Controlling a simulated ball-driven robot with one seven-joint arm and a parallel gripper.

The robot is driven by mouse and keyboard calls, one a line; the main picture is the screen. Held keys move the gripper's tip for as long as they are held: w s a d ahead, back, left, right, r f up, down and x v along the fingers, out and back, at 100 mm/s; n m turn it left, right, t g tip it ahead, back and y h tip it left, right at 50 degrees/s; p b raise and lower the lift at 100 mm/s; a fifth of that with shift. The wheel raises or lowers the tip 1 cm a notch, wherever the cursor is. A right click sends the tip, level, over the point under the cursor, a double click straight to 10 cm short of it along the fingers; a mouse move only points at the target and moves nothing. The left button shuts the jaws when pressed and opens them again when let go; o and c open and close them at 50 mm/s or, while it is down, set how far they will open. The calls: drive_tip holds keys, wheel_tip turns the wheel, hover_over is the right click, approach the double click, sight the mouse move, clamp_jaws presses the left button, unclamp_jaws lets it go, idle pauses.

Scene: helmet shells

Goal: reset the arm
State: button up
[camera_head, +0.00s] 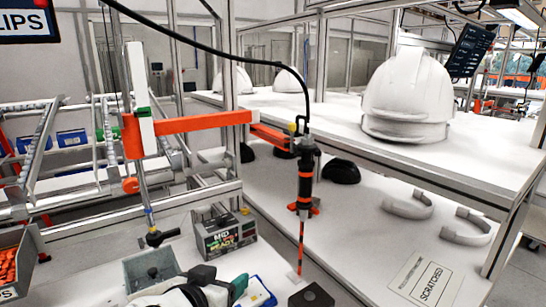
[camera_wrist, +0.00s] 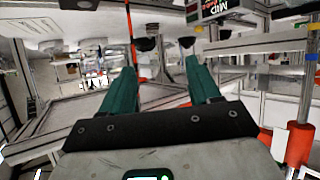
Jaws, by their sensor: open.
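My gripper (camera_head: 222,280) shows at the bottom of the head view, low over the front of the workbench, with teal fingers and a pale arm link behind it. In the wrist view its two teal fingers (camera_wrist: 160,65) stand wide apart with nothing between them. The wrist picture looks upside down, with the bench and its fittings beyond the fingertips. Most of my arm is outside the head view.
A hanging screwdriver (camera_head: 305,185) dangles on an orange arm right of my gripper. A display box (camera_head: 226,238), grey bin (camera_head: 150,268) and blue-edged tray (camera_head: 260,292) are close by. White helmet shells (camera_head: 408,90) sit on the upper shelf. A "SCRATCHED" sign (camera_head: 428,283) lies lower right.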

drive_tip(key=s+d+f+n+g+b, duration=0.1)
drive_tip(key=s+d+f+g+b, duration=0.3)
drive_tip(key=d+f, duration=0.95)
drive_tip(key=s+d+f+g+b, duration=0.1)
drive_tip(key=s+d+f+g, duration=0.2)
drive_tip(key=s+d+f, duration=0.75)
drive_tip(key=s+d+f+g+y+b, duration=0.1)
drive_tip(key=s+d+f, duration=0.3)
drive_tip(key=s, duration=0.2)
drive_tip(key=s+d+f+n+g+y+b, duration=0.1)
drive_tip(key=s+d+f, duration=0.3)
drive_tip(key=s, duration=0.3)
drive_tip(key=s+d+f+g+y+b, duration=0.1)
drive_tip(key=s+d+f+g+b, duration=0.1)
drive_tip(key=s+d+f, duration=0.2)
drive_tip(key=s+f, duration=0.1)
drive_tip(key=s, duration=0.2)
drive_tip(key=shift+d+n+y, duration=0.3)
drive_tip(key=shift+d+y, duration=0.05)
drive_tip(key=shift+y, duration=0.05)
